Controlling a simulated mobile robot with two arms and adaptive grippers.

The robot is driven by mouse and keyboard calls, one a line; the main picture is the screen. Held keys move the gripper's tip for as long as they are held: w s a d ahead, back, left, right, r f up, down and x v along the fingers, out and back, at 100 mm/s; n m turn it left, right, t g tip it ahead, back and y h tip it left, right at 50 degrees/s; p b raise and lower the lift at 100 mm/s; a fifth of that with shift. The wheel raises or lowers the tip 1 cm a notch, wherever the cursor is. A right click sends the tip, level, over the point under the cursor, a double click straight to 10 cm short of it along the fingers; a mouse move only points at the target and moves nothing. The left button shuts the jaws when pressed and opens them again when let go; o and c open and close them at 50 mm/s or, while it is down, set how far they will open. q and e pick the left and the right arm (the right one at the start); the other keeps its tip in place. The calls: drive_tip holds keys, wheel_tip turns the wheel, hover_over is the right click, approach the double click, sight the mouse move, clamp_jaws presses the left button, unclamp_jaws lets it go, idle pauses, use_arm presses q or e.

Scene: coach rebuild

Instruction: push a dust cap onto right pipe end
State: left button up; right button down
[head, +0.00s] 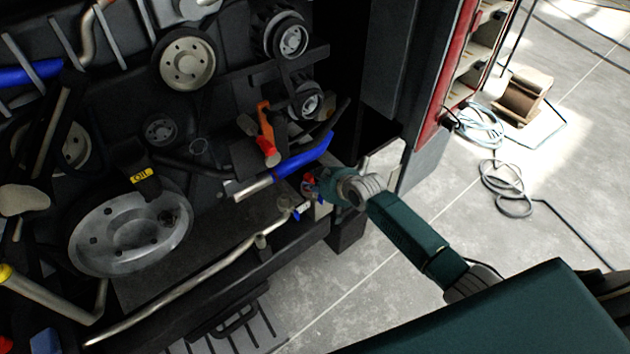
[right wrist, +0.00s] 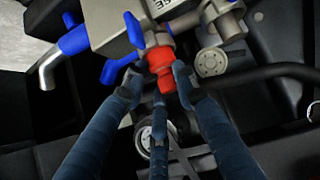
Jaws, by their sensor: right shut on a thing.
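My right gripper (head: 309,184) reaches in from the right to the lower right corner of the engine. In the right wrist view my right gripper (right wrist: 160,84) is shut on a red dust cap (right wrist: 161,62). The cap also shows as a small red patch in the head view (head: 308,180). It lies in line with a grey pipe end (right wrist: 158,40) and appears to meet it; how far it is on, I cannot tell. A blue lever (right wrist: 133,29) stands beside that pipe end. My left gripper is not in view.
A grey valve block (right wrist: 115,30) and a bent pipe with a blue sleeve (right wrist: 74,40) are close to the gripper. An orange lever with a red end (head: 266,130) and a blue hose (head: 305,157) lie above it. Clear floor (head: 390,270) is to the right.

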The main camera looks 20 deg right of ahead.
drive_tip(key=shift+s+f, duration=0.3)
drive_tip(key=shift+f, duration=0.4)
drive_tip(key=c, duration=1.5)
unclamp_jaws()
drive_tip(key=shift+s, duration=0.15)
drive_tip(key=shift+c, duration=0.2)
drive_tip(key=shift+o, duration=1.3)
drive_tip(key=shift+w, duration=0.25)
drive_tip(key=o, duration=0.5)
drive_tip(key=shift+a, duration=0.1)
drive_tip(key=shift+o, duration=0.2)
drive_tip(key=shift+w, duration=0.1)
drive_tip(key=shift+r, duration=0.2)
